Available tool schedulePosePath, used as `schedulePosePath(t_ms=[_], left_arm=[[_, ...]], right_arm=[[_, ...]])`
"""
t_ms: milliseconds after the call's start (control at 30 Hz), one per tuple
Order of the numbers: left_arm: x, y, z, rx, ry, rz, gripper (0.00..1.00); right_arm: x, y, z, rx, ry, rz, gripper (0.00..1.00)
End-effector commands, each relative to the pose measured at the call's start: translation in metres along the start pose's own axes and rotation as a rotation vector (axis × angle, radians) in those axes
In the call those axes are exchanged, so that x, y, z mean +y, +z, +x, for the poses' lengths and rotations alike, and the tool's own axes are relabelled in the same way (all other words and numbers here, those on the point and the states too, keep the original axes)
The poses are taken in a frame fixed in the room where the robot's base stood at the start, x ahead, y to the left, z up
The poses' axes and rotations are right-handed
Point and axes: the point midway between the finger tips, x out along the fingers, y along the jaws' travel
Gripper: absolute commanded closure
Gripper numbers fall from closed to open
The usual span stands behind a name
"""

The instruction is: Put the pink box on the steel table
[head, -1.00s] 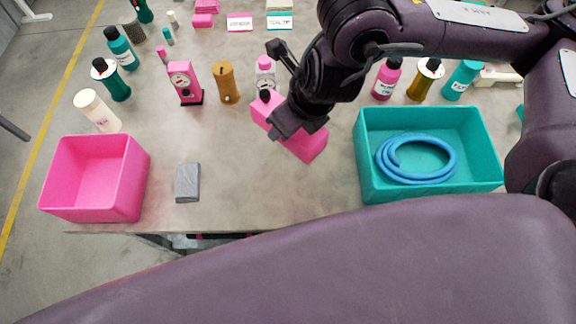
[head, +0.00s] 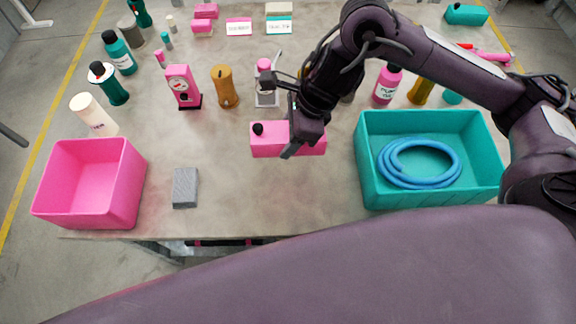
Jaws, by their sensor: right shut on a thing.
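A pink box (head: 268,143) with a small black knob on top is in the middle of the table, in the head view. My right gripper (head: 296,136) is shut on it from above and hides part of its top and right half. The box lies level, its long side running left to right. I cannot tell for sure whether its underside touches the table. The grey steel table (head: 235,185) is under and around it. My left gripper is not in view.
An open pink bin (head: 90,185) stands at the front left, with a grey block (head: 185,187) beside it. A teal bin (head: 430,200) with a coiled blue hose (head: 418,163) stands at the right. Bottles, a pink gauge device (head: 183,87) and an ochre cylinder (head: 224,86) stand behind. The front middle is clear.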

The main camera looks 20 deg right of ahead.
Motion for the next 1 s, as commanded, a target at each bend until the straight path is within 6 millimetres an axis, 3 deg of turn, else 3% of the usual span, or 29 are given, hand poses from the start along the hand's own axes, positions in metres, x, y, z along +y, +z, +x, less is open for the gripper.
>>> schedulePosePath(t_ms=[100, 333, 567, 767, 1000], left_arm=[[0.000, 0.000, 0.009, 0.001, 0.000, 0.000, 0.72], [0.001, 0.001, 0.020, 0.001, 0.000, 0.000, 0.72], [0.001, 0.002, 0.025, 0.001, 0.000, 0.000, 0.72], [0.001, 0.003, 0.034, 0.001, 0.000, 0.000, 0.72], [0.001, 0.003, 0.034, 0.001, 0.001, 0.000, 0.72]], right_arm=[[0.002, -0.012, 0.030, -0.001, 0.008, 0.006, 0.74], [0.002, -0.030, 0.075, -0.002, 0.005, 0.005, 0.74], [0.000, -0.038, 0.093, -0.002, 0.000, 0.002, 0.74], [0.001, -0.049, 0.120, -0.003, 0.003, 0.004, 0.74], [0.000, -0.051, 0.124, 0.000, -0.002, 0.000, 0.74]])
